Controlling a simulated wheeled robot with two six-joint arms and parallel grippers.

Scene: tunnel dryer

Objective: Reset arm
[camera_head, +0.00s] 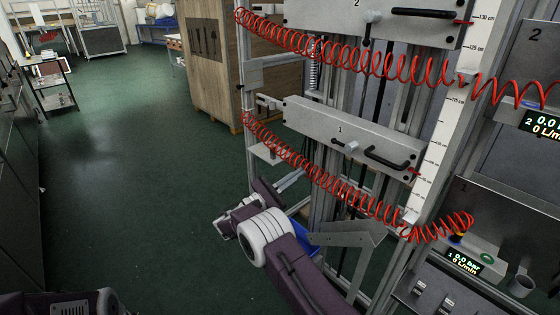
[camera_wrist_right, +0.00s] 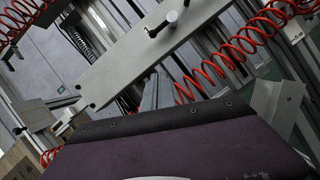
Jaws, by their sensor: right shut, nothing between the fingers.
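My right arm comes in from the bottom of the head view, with purple links and a white joint. My right gripper (camera_head: 291,180) is beside the lower part of the test rig, just below the grey plate marked 1 (camera_head: 340,137). Its narrow grey fingers are shut and hold nothing. In the right wrist view the shut fingers (camera_wrist_right: 156,92) point up toward the same plate (camera_wrist_right: 140,55), over the purple link. I cannot tell how close they are to the frame. Of my left arm only a bit shows at the bottom left of the head view; its gripper is out of view.
Red coiled hoses (camera_head: 325,182) hang across the rig. A blue bin (camera_head: 303,238) and a bent grey sheet bracket (camera_head: 345,238) are close to my right arm. A wooden crate (camera_head: 207,62) stands behind. The green floor (camera_head: 130,190) at the left is clear.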

